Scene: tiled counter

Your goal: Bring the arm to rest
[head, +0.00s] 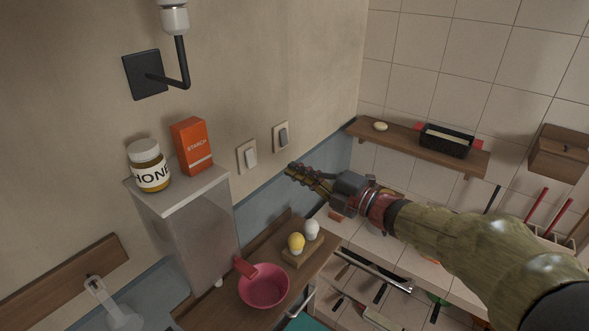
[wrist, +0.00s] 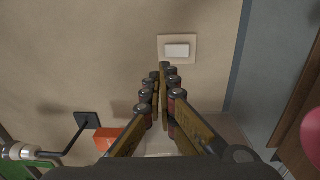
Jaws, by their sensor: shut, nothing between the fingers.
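My gripper (head: 291,170) is at the end of my arm, which reaches in from the right of the head view. Its fingers are shut with nothing between them. In the wrist view the fingers (wrist: 163,70) come together close below a white light switch (wrist: 177,50) in the picture. In the head view the gripper is held up in front of the wall, beside two light switches (head: 248,156) (head: 282,137). It appears clear of them, but the exact gap to the wall cannot be told.
A honey jar (head: 149,167) and orange starch box (head: 192,146) stand on a tall cabinet (head: 187,225). A wall shelf (head: 400,142) holds a black tray (head: 447,140).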

